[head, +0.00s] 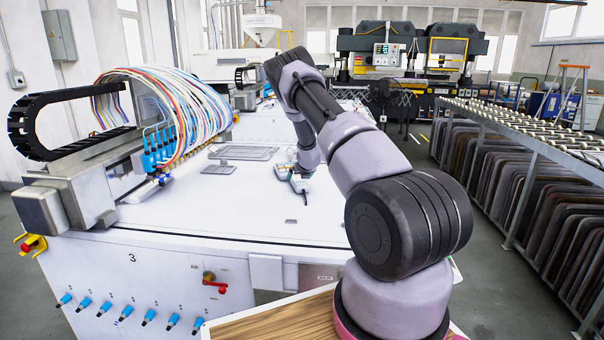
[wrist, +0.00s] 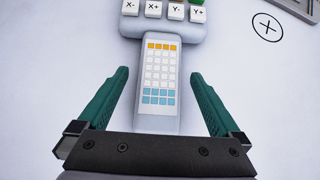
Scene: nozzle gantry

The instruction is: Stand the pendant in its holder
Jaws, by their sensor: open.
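The pendant (wrist: 160,30) lies flat on the white table top in the wrist view. Its wide head carries X and Y keys at the top edge, and its narrow grey handle with small orange, white and blue keys points toward me. My gripper (wrist: 153,78) is open, with one green finger on each side of the handle and a gap on both sides. In the head view the pendant, small and partly hidden by my arm, shows near my wrist on the table. I cannot tell for certain which thing is its holder.
Flat grey plates (head: 245,153) lie on the table left of my wrist. A nozzle gantry (head: 105,175) with blue fittings and a hose bundle stands at left. A circled cross mark (wrist: 267,27) is on the surface. The table's front is mostly clear. A roller rack (head: 530,125) stands at right.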

